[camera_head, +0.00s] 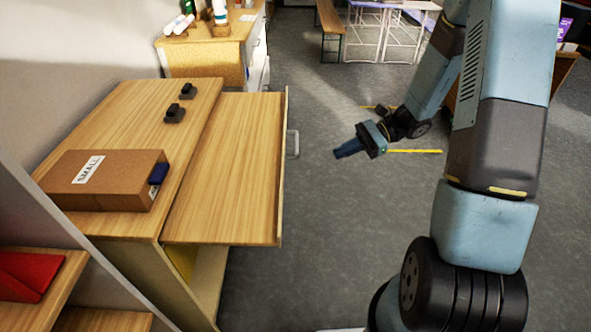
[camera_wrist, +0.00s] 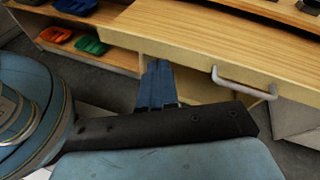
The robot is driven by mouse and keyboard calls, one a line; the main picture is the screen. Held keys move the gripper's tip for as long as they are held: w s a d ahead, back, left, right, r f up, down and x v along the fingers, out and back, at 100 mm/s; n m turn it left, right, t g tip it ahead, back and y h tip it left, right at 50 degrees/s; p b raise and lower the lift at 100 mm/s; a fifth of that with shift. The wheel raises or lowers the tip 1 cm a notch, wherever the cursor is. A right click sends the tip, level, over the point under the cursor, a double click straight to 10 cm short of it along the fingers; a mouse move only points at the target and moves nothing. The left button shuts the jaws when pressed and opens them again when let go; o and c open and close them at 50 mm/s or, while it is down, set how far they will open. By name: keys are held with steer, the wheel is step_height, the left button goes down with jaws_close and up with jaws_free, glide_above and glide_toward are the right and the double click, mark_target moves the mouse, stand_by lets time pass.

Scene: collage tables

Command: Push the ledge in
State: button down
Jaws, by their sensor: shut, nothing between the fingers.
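The ledge (camera_head: 228,165) is a light wooden pull-out board sticking out to the right of the wooden cabinet (camera_head: 207,85). A grey handle (camera_head: 292,144) is on its front edge. In the wrist view the ledge (camera_wrist: 190,48) lies just beyond my fingers, and its handle (camera_wrist: 245,84) is to their right. My gripper (camera_head: 337,154) is shut and empty, with its blue fingertips pointing left toward the ledge front. A gap of floor shows between them in the head view. The fingers also show in the wrist view (camera_wrist: 158,72); whether they touch the ledge is unclear there.
A cardboard box labelled SMALL (camera_head: 105,178) and two small black objects (camera_head: 174,113) are on the cabinet top. A red item (camera_head: 25,275) lies on a shelf at lower left. Grey floor (camera_head: 330,230) is open right of the ledge. A bench (camera_head: 329,28) stands at the back.

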steer(key=w+f+m+t+y, duration=0.4)
steer(key=f+m, duration=0.2)
steer(key=f, duration=0.5)
steer(key=a, duration=1.3)
steer(key=shift+a+r, duration=0.15)
steer(key=shift+r, duration=0.05)
steer(key=shift+w, duration=0.1)
